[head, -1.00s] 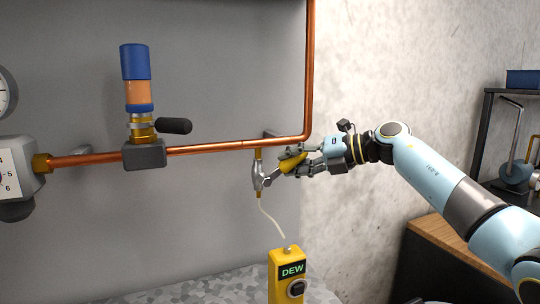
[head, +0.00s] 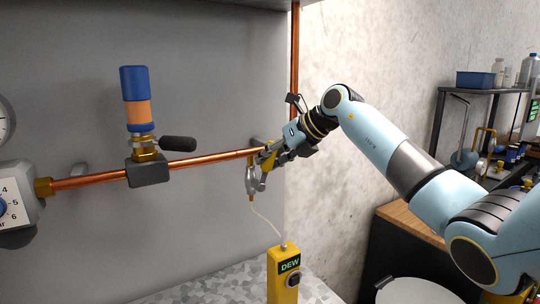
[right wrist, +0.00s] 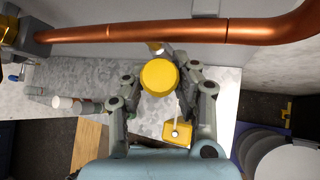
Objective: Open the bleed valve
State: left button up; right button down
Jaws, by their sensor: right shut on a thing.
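The bleed valve (head: 251,181) is a small silver body hanging under the copper pipe, with a thin pale tube running down from it. Its yellow handle (head: 268,161) stands steeply beside the valve body, just below the pipe. My right gripper (head: 264,168) is shut on the yellow handle. In the right wrist view the handle's round yellow end (right wrist: 158,77) shows between the fingers of the right gripper (right wrist: 162,88), close under the pipe. The finger contact is partly hidden. My left gripper is not in view.
The copper pipe (head: 213,158) runs along the grey wall to an upright pipe. A blue-and-orange cylinder (head: 137,98) with a black-handled valve (head: 178,143) stands on it at left. A yellow DEW meter (head: 283,276) stands below. A shelf (head: 437,122) is at right.

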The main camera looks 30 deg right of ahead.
jog(key=shift+a, duration=0.15)
jog(key=c, duration=1)
grip_release()
jog(key=shift+a, duration=0.1)
jog(key=shift+s+d+r, duration=0.35)
jog(key=shift+s, duration=0.05)
jog(key=v, duration=1)
jog(key=shift+s+r, duration=0.3)
jog(key=shift+r, duration=0.05)
